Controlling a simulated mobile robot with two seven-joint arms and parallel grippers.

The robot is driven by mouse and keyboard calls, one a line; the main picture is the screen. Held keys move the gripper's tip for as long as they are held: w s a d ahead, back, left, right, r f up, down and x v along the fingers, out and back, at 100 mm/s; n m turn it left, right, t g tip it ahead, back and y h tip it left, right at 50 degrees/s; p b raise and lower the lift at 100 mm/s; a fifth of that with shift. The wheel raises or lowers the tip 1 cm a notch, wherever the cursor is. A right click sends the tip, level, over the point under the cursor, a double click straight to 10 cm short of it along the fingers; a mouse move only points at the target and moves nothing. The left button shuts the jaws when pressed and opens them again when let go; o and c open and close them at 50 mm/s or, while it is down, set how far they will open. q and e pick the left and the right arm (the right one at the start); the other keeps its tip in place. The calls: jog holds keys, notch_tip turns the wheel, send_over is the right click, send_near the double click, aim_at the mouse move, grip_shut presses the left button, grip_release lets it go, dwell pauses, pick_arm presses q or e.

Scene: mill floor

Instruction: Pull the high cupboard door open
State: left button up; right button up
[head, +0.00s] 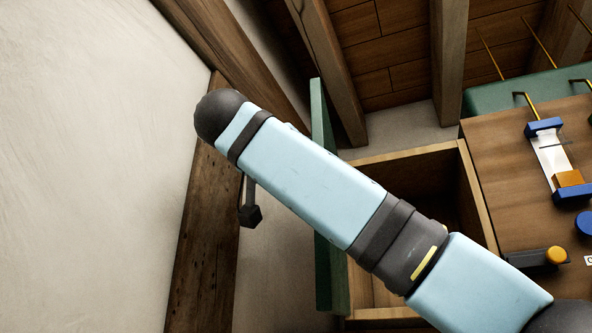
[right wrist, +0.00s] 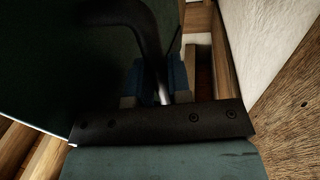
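The cupboard (head: 466,180) stands right of centre in the head view, with part of its bare wooden inside showing. Its green door (head: 322,130) stands swung out and is seen nearly edge-on. My right arm crosses in front of door and opening, and hides much of both. In the right wrist view the door's dark green face (right wrist: 50,70) fills the upper left. A dark curved handle (right wrist: 125,14) runs down from it between the fingers of my right gripper (right wrist: 160,88), which look closed around it. The fingertips are in shadow. My left gripper is in neither view.
A pale wall (head: 90,170) and wooden posts (head: 202,240) lie left of the door. A small dark fitting (head: 250,214) hangs below my arm. At right, a wooden panel (head: 500,150) carries blue and orange parts. Beams (head: 330,70) cross overhead.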

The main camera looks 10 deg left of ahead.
jog(key=shift+w+d, duration=0.1)
jog(key=shift+d, duration=0.05)
jog(key=b+v, duration=0.2)
jog(key=v, duration=0.5)
jog(key=shift+s, duration=0.35)
jog(key=shift+w, duration=0.15)
